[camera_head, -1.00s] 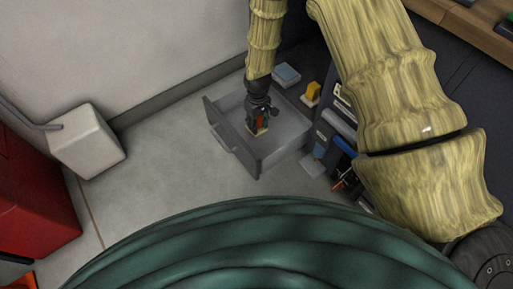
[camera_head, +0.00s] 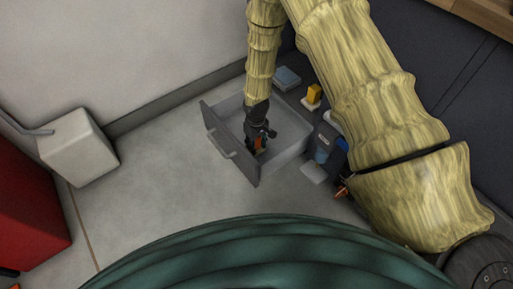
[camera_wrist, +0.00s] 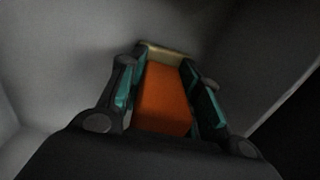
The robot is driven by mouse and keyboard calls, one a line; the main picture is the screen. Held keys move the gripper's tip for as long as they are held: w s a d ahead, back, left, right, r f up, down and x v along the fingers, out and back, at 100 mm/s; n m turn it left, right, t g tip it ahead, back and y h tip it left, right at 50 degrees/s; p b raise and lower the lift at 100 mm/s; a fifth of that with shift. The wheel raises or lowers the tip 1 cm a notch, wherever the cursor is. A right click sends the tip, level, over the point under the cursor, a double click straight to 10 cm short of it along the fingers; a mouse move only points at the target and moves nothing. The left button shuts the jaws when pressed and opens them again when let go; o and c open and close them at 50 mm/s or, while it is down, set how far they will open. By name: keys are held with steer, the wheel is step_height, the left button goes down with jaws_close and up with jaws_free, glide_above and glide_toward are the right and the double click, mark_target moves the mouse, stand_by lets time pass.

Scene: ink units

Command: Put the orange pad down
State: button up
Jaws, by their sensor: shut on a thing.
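The orange pad (camera_wrist: 163,98) is a block with a pale yellowish end, between the two fingers of my gripper (camera_wrist: 165,88) in the wrist view. My gripper is shut on it. In the head view my gripper (camera_head: 259,146) points down inside the open grey drawer (camera_head: 292,149), and a bit of orange shows at its fingers. The drawer's grey walls surround the gripper in the wrist view. I cannot tell whether the pad touches the drawer floor.
A blue-grey block (camera_head: 287,78) and a yellow item on a pale base (camera_head: 314,94) lie behind the drawer. A dark cabinet (camera_head: 420,65) stands at the right. A white box (camera_head: 78,148) and a red cabinet (camera_head: 28,212) are at the left. The floor before the drawer is clear.

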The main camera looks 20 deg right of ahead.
steer(key=shift+f, duration=0.85)
steer(key=shift+f, duration=0.15)
steer(key=o, duration=1.2)
step_height(320, 180, up, 12)
steer(key=p, duration=0.5)
